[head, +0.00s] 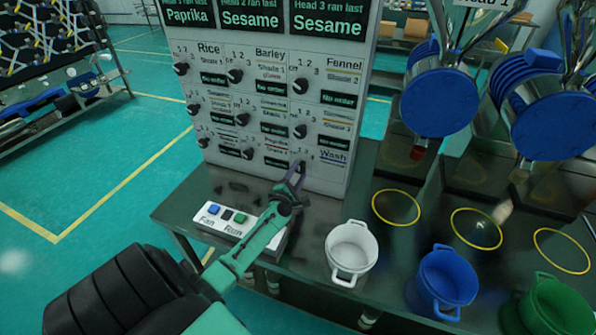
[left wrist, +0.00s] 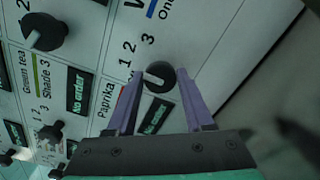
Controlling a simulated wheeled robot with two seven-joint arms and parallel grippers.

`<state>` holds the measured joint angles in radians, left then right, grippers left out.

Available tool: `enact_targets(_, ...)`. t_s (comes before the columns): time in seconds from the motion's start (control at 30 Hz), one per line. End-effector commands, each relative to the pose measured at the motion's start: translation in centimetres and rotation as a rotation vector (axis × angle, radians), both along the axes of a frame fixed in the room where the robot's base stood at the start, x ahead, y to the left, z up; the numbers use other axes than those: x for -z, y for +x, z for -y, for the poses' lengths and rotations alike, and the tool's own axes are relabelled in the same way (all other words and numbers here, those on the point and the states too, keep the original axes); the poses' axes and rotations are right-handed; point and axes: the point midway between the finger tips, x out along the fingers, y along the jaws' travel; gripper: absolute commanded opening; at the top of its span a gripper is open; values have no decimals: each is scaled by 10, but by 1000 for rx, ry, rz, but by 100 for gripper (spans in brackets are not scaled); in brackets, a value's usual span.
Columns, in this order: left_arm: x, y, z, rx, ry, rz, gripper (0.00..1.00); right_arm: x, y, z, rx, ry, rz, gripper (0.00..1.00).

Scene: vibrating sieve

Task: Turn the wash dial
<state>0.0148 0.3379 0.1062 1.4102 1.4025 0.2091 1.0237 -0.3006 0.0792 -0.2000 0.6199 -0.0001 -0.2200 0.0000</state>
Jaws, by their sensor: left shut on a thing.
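The wash dial (left wrist: 158,75) is a round black knob with a pale pointer, on the white panel beside the numerals 1, 2 and 3. In the left wrist view its pointer faces left, roughly toward the 1. In the head view the Wash label (head: 333,156) is at the panel's lower right, and the gripper mostly hides the knob. My left gripper (head: 297,172) has purple fingers, shut on the dial with one finger on each side of it. My right gripper is not in view.
Several other black dials sit on the panel (head: 215,150), with one labelled Paprika close by. White (head: 350,248), blue (head: 447,278) and green (head: 555,305) pots stand at the table's front.

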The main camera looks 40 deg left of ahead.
Motion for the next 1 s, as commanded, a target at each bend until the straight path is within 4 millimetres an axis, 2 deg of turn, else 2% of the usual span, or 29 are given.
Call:
enact_targets(0.7,5,0,2,3,633,-226,0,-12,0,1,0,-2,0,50)
enact_targets(1.0,6,0,2,5,851,-302,0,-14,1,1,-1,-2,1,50)
